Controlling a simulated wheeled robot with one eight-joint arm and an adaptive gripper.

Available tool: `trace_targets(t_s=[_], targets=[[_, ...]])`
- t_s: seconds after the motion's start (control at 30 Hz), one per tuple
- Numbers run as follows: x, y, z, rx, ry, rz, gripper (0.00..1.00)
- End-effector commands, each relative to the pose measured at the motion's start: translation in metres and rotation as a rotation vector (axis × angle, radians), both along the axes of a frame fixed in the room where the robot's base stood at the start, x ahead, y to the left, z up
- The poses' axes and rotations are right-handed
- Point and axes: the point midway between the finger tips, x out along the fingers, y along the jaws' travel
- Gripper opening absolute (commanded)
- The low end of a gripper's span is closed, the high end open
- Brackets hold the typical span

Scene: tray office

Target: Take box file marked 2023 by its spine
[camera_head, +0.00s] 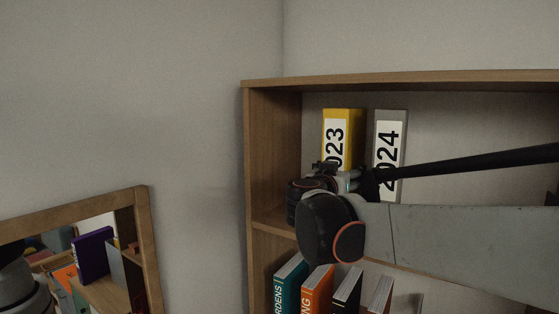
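The yellow box file (344,115) stands upright on the upper shelf, near its left side. My gripper (324,166) is in front of the yellow file's lower spine, small and dark. I cannot tell whether its fingers touch the spine or whether they are open.
The wooden bookcase (249,160) has a left side wall close to the yellow file. Several books, including an orange one (318,288), stand on the shelf below. A wood-framed mirror (142,230) is at the lower left. The upper shelf right of the grey file looks empty.

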Motion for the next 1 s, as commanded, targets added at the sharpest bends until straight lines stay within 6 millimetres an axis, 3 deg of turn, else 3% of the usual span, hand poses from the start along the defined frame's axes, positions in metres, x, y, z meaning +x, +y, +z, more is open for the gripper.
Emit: trace_targets(t_s=[0.03, 0.27, 0.63, 1.0], targets=[[0.001, 0.001, 0.0, 0.0, 0.0, 0.0, 0.53], [0.001, 0.001, 0.0, 0.0, 0.0, 0.001, 0.02], [0.0, 0.001, 0.006, -0.001, 0.0, 0.001, 0.02], [-0.006, 0.005, 0.039, -0.001, 0.0, 0.004, 0.02]])
